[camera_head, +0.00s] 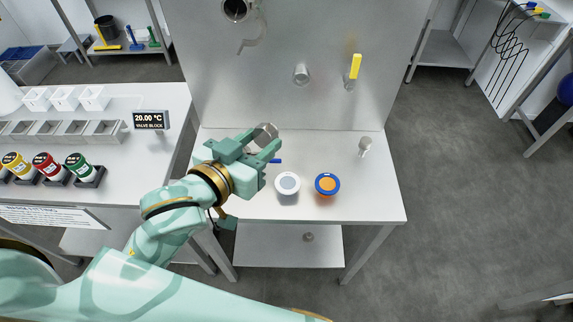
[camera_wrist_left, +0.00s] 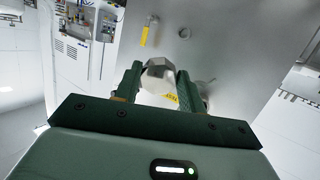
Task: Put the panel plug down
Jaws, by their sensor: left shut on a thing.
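My left gripper (camera_head: 259,141) is above the back left part of the small grey table (camera_head: 380,205), in front of the upright metal panel (camera_head: 320,105). It is shut on the panel plug (camera_head: 267,132), a silvery piece with a faceted end that sticks out beyond the fingers. In the left wrist view the plug (camera_wrist_left: 157,75) sits between the two green fingers (camera_wrist_left: 158,85), with a pale body and a yellow tag below its metal end. The fingers hide part of it. My right gripper is out of view.
A white-topped round container (camera_head: 288,183) and a blue-rimmed orange one (camera_head: 327,185) stand right of the gripper. A small metal fitting (camera_head: 365,145) stands farther right. The panel bears a yellow-handled valve (camera_head: 355,67), a metal stub (camera_head: 301,74) and a round port (camera_head: 236,9). The table's right front is clear.

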